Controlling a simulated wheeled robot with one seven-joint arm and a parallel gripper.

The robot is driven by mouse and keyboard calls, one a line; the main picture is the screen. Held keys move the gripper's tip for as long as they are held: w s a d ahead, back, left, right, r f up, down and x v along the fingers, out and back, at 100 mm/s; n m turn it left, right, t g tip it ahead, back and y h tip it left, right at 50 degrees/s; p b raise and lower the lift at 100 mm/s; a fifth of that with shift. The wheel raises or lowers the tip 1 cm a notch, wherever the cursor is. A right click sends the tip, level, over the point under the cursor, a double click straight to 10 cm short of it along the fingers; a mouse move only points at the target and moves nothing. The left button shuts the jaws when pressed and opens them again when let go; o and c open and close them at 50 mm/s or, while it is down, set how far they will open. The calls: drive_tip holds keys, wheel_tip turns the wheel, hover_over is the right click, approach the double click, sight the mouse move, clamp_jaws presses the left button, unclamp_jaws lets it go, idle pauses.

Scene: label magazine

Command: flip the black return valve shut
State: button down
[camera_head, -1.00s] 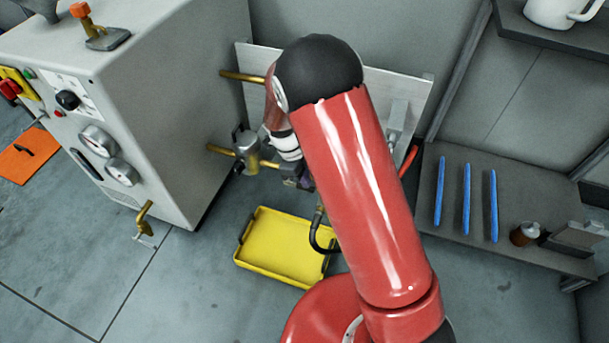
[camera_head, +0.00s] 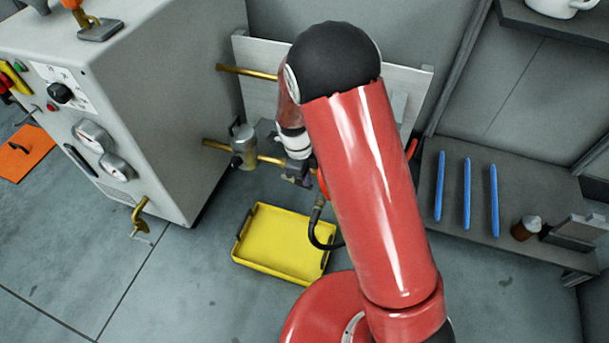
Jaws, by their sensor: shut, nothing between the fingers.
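A lower brass pipe (camera_head: 271,159) runs from the grey machine (camera_head: 165,110) towards the pale back panel (camera_head: 262,50). A grey metal fitting (camera_head: 243,147) sits on this pipe, with a small dark part at its left side. I cannot tell whether that part belongs to the black return valve; no black handle shows clearly. My gripper (camera_head: 299,181) points down just right of the fitting, by the lower pipe. It is small, dark and partly covered by my arm; it is shut and empty. A red part (camera_head: 322,186) shows beside it. My red arm hides much of the panel.
An upper brass pipe (camera_head: 246,72) crosses above. A shelf (camera_head: 475,235) with blue sticks and a brown jar (camera_head: 525,229) stands at right. Floor at lower left is clear.

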sight(304, 187)
drive_tip(key=shift+s+d+f+b, duration=0.1)
drive_tip(key=shift+d+f+b, duration=0.1)
drive_tip(key=shift+f, duration=0.3)
drive_tip(key=shift+d+f+b, duration=0.1)
drive_tip(key=shift+f+b, duration=0.05)
drive_tip(key=shift+f, duration=1.35)
drive_tip(key=shift+a+f, duration=0.2)
drive_tip(key=shift+f, duration=0.45)
drive_tip(key=shift+a+f, duration=0.15)
drive_tip(key=shift+f, duration=0.6)
drive_tip(key=r, duration=0.2)
drive_tip(key=r+p, duration=0.1)
drive_tip(key=r, duration=0.2)
drive_tip(key=a+r, duration=0.1)
drive_tip(key=r, duration=0.1)
drive_tip(key=shift+w+a+r, duration=0.1)
drive_tip(key=shift+w+r, duration=0.25)
drive_tip(key=shift+r, duration=0.05)
